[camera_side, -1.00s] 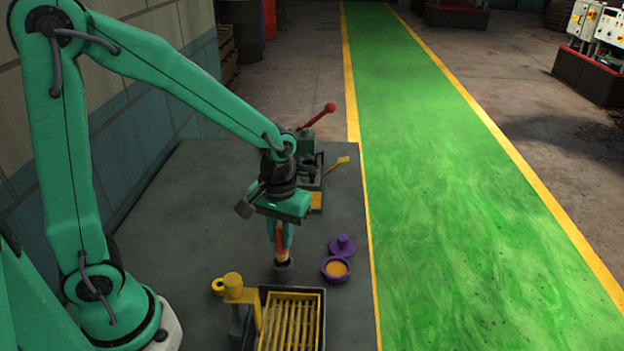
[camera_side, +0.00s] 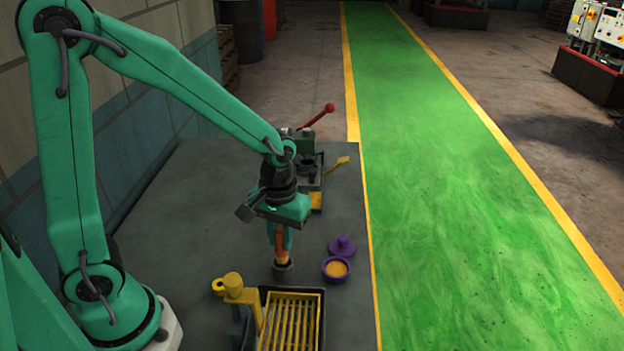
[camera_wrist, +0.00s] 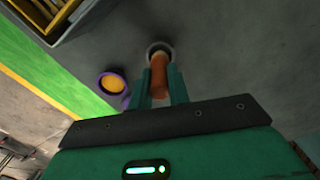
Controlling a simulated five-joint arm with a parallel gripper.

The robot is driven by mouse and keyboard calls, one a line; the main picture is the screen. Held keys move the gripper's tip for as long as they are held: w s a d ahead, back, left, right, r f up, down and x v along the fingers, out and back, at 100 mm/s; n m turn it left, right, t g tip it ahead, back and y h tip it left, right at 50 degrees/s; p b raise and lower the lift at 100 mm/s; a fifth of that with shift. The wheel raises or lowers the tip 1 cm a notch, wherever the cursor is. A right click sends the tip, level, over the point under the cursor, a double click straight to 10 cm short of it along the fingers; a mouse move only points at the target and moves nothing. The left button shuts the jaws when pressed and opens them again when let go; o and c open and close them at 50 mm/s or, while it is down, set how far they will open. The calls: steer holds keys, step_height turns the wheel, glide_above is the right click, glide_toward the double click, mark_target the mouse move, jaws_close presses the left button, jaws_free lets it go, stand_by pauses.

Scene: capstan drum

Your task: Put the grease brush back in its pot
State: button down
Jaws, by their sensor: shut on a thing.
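My gripper (camera_side: 281,238) is shut on the grease brush (camera_side: 281,247), whose orange-brown handle points down between the fingers. The brush handle also shows between the fingers in the wrist view (camera_wrist: 159,76). The small dark grey pot (camera_side: 283,273) stands on the grey bench top directly below. The brush's lower end is at the pot's mouth and appears to be inside it; how deep it sits is hidden. In the wrist view the pot's round rim (camera_wrist: 152,46) shows around the far end of the brush.
A purple bowl with orange contents (camera_side: 337,269) and a purple lid (camera_side: 342,245) stand close at right. A dark tray with a yellow grate (camera_side: 292,322) and a yellow post (camera_side: 234,288) are in front. A red-handled device (camera_side: 308,150) is behind.

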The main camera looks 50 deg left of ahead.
mark_target(281, 247)
steer(key=shift+f, duration=1.8)
stand_by(3.0)
stand_by(0.4)
steer(key=c, duration=1.3)
jaws_free()
steer(key=shift+o, duration=0.2)
steer(key=shift+r, duration=0.15)
steer(key=shift+w+r, duration=0.1)
steer(key=shift+r, duration=3.7)
